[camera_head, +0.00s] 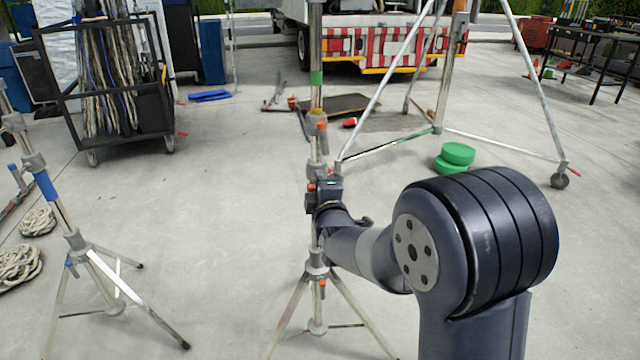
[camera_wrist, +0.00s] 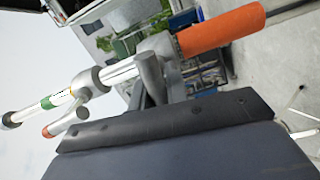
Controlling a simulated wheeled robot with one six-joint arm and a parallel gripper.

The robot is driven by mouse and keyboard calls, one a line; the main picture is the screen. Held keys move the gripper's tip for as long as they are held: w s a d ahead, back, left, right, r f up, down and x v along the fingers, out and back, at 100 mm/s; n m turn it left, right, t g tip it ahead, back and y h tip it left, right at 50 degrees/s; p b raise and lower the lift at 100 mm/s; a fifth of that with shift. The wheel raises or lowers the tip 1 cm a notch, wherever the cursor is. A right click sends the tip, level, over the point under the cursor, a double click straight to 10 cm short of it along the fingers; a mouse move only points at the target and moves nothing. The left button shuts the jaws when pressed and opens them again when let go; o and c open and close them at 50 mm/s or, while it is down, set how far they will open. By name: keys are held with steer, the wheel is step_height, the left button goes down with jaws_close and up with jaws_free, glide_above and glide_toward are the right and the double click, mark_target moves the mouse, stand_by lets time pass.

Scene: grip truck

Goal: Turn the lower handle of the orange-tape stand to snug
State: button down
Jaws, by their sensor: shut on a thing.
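The stand in front of me has an upright metal pole (camera_head: 316,95) on spread tripod legs. The tape band I can make out on it is green (camera_head: 316,77), and it also shows in the wrist view (camera_wrist: 54,101). An upper orange-tipped handle (camera_head: 320,127) sits on a collar below the band. My gripper (camera_head: 325,194) is at the collar below that, shut on the lower handle. My gripper body hides part of the handle and clamp.
A blue-taped stand (camera_head: 45,186) with coiled ropes beside it is at left. A cable cart (camera_head: 100,95) stands behind. Green discs (camera_head: 455,157) lie near a larger wheeled tripod (camera_head: 545,90) at right. Open concrete floor lies between the stands.

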steer(key=shift+n, duration=0.5)
steer(key=c, duration=1.4)
jaws_free()
steer(key=p+v, duration=0.1)
steer(key=v, duration=0.9)
steer(key=shift+s+d, duration=0.15)
steer(key=shift+s, duration=0.2)
